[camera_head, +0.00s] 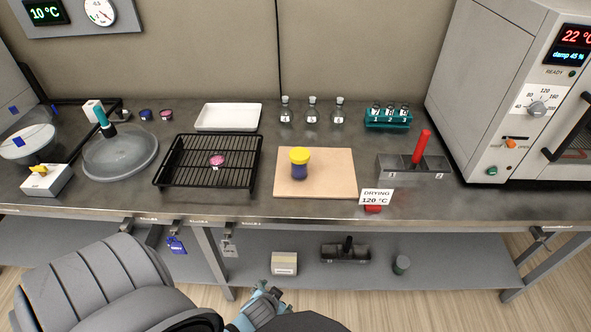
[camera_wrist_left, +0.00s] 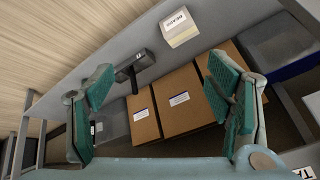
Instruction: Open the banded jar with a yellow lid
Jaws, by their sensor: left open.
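The jar (camera_head: 299,172) is dark blue with a yellow lid (camera_head: 299,156) seated on top. It stands upright on a tan board (camera_head: 335,180) at the middle of the bench; banding is too small to make out. My left gripper (camera_head: 268,298) shows at the bottom of the head view, below the bench's front edge and well away from the jar. In the left wrist view its teal-padded fingers (camera_wrist_left: 162,105) are spread wide with nothing between them. The jar is not in the wrist view. My right gripper is in neither view.
A black wire rack (camera_head: 175,172) with a small pink-topped item stands left of the board. A grey bin with a red handle (camera_head: 422,148) and a drying sign (camera_head: 376,197) are right. Glass bottles (camera_head: 312,112) stand behind. The lower shelf holds boxes (camera_head: 284,264).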

